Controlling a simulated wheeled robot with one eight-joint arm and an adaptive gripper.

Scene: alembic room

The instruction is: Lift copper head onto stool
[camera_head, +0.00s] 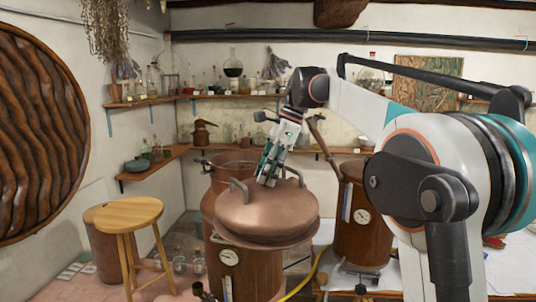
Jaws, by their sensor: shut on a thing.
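The copper head (267,218) is a wide domed lid with loop handles on its top, in the middle of the view. My gripper (267,180) is shut on it at the top, by a handle. The head overlaps a copper pot (215,195) with a gauge in the picture; I cannot tell whether it touches the pot or hangs clear. The wooden stool (130,214) stands to the left on the floor, with a round, bare seat.
A brown barrel (98,240) stands behind the stool. Glass jars (180,262) sit on the floor between stool and pot. A second gauged vessel (361,222) stands right. Shelves (155,165) with bottles line the walls. A yellow hose (305,278) runs beside the pot.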

